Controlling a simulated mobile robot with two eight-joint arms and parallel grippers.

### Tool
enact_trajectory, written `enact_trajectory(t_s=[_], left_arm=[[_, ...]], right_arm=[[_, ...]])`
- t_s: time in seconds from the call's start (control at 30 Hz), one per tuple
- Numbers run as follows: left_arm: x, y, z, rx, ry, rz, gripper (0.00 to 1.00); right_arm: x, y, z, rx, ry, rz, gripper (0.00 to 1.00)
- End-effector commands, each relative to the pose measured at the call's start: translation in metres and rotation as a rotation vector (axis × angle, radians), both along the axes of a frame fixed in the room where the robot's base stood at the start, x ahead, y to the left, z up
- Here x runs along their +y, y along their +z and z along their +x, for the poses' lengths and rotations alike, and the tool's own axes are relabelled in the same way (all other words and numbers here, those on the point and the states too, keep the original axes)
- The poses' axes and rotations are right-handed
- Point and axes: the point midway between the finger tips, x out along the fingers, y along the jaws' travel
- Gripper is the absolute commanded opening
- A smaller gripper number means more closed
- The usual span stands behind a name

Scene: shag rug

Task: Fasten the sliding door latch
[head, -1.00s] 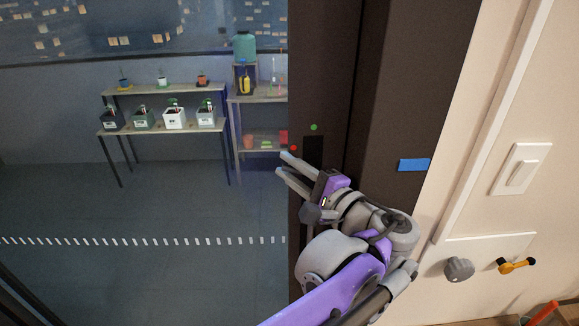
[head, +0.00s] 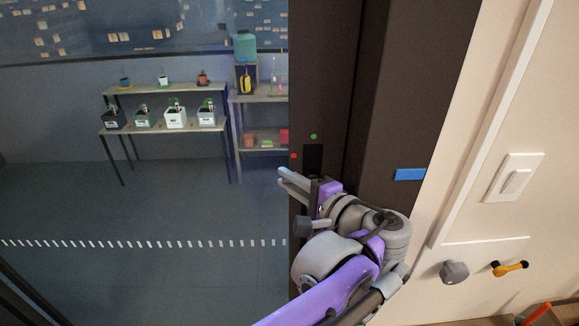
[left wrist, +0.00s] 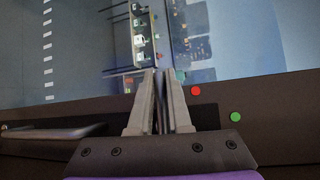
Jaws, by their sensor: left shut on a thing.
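The dark sliding door frame (head: 324,60) stands upright beside the glass. The latch's dark plate (head: 313,158) sits on it, with a red dot (head: 293,156) and a green dot (head: 313,136) close by. My left gripper (head: 282,178) is just below the plate. In the left wrist view, its fingers (left wrist: 160,88) are nearly together, shut on a thin dark piece, seemingly the latch lever, mostly hidden between them. The red dot (left wrist: 196,91), green dot (left wrist: 235,117) and plate (left wrist: 206,117) lie right of the fingers. My right gripper is not in view.
A dark bar handle (left wrist: 55,132) stands off the door, left of the fingers. Blue tape (head: 410,174) marks the frame's right side. A light switch (head: 514,178), a grey knob (head: 455,272) and a yellow-handled lever (head: 510,268) are on the wall. Plant shelves (head: 165,90) stand beyond the glass.

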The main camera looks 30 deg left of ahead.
Motion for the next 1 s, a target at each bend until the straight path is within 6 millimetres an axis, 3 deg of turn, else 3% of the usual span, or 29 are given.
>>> enact_trajectory(t_s=[0.07, 0.37, 0.4, 0.47, 0.77, 1.0], left_arm=[[0.0, 0.002, 0.001, -0.027, -0.002, -0.036, 0.0], [0.0, -0.003, 0.001, -0.034, -0.003, -0.05, 0.0], [0.0, -0.003, 0.001, -0.034, -0.003, -0.05, 0.21], [0.0, -0.003, 0.001, -0.033, -0.002, -0.049, 0.28], [-0.002, -0.003, 0.0, -0.033, -0.004, -0.048, 0.28], [-0.032, 0.002, -0.012, -0.031, -0.008, -0.049, 0.28]], right_arm=[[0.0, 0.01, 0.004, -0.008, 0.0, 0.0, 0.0], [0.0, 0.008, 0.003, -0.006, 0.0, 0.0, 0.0], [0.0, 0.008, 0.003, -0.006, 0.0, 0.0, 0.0], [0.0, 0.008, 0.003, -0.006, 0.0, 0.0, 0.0], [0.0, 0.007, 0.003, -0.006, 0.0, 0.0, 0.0], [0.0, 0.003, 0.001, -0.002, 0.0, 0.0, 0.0]])
